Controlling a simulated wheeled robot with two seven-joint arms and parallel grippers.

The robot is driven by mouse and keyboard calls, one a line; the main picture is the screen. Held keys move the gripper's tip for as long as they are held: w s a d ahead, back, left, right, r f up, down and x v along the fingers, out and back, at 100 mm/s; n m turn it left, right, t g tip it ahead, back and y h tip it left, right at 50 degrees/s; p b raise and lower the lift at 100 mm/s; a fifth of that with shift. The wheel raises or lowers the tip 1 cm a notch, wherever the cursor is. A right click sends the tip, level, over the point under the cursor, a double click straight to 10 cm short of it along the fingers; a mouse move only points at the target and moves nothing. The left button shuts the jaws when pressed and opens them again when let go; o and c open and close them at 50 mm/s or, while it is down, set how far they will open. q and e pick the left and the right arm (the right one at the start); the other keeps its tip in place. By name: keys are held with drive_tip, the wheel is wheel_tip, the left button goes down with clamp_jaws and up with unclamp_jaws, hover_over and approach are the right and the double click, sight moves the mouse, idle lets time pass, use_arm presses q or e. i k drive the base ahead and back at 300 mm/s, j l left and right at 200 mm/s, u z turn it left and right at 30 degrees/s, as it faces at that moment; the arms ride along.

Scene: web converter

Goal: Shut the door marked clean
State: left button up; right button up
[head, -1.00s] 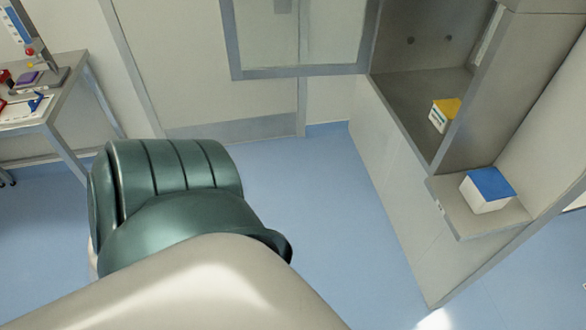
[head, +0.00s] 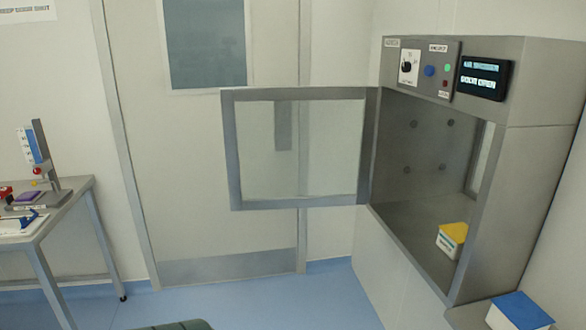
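A glass door (head: 300,200) with a grey frame stands swung open in the head view. It is hinged at the left edge of the metal pass-through cabinet (head: 480,250) on the right and sticks out to the left. I cannot read a "clean" mark on it. The cabinet's small display (head: 485,80) appears to read "DOOR OPEN". A white box with a yellow lid (head: 451,240) sits inside on the cabinet floor. Neither of my grippers is in view.
A white box with a blue lid (head: 518,312) stands on a ledge below the cabinet opening. A closed room door with a window (head: 205,45) is behind the glass door. A bench (head: 65,205) with small items stands at left. Blue floor (head: 320,300) is clear between.

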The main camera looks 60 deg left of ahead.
sight(228, 96)
drive_tip(key=j+z, duration=0.1)
drive_tip(key=j, duration=0.5)
drive_tip(key=j+z, duration=0.15)
drive_tip(key=j, duration=0.45)
drive_tip(key=j+z, duration=0.1)
drive_tip(key=j, duration=0.5)
drive_tip(key=j+z, duration=0.1)
drive_tip(key=j, duration=0.5)
drive_tip(key=k+j+z, duration=0.1)
drive_tip(key=j, duration=0.5)
drive_tip(key=j+z, duration=0.15)
drive_tip(key=j, duration=0.4)
drive_tip(key=k+j+z, duration=0.1)
drive_tip(key=j, duration=0.5)
drive_tip(key=k+j+z, duration=0.1)
drive_tip(key=j, duration=0.95)
drive_tip(key=k+j+z, duration=0.15)
drive_tip(key=j, duration=0.35)
drive_tip(key=k+j, duration=0.1)
drive_tip(key=j, duration=0.4)
drive_tip(key=k+j+z, duration=0.1)
drive_tip(key=j, duration=0.4)
